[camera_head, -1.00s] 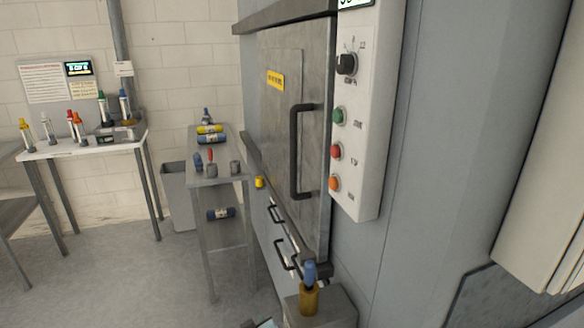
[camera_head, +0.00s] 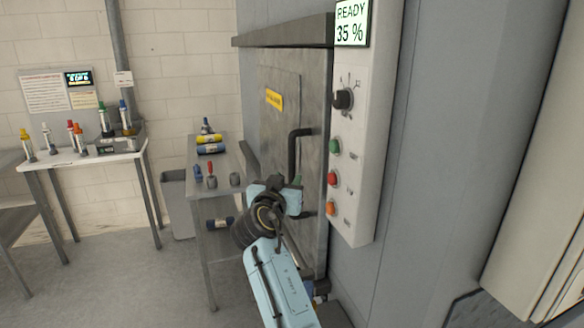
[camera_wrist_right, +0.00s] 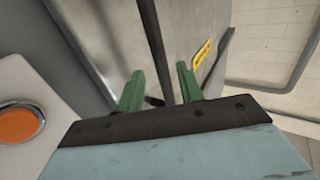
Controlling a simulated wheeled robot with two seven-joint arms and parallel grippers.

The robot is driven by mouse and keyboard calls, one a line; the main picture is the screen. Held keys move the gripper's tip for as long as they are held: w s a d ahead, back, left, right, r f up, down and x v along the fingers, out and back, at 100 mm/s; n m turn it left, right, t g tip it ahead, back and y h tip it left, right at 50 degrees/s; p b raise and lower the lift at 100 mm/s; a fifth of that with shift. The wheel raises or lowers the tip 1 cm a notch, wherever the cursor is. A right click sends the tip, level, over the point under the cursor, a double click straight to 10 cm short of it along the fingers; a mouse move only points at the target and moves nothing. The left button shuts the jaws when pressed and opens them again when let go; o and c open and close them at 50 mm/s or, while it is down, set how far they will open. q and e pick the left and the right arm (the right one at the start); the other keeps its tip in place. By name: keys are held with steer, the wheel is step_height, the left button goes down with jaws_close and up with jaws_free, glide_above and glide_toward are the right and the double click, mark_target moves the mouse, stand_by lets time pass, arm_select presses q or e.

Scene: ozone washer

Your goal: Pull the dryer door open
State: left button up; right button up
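The dryer door (camera_head: 268,140) is a grey metal panel with a yellow label, and it looks closed. Its dark vertical handle (camera_head: 294,155) is on the door's right side; the lower part is partly hidden by my right gripper (camera_head: 282,194). In the right wrist view the green fingers of that gripper (camera_wrist_right: 160,72) are spread apart. The dark handle bar (camera_wrist_right: 154,38) runs between them, with a gap visible on each side. My left gripper is in neither view.
A white control panel (camera_head: 352,190) with a knob and coloured buttons stands just right of the door, under a "READY 35 %" display (camera_head: 352,24). A grey side table (camera_head: 226,160) with bottles is to the left.

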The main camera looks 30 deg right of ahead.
mark_target(291, 173)
steer(key=p+x, duration=0.1)
steer(key=x, duration=0.4)
steer(key=shift+w+d, duration=0.25)
jaws_close()
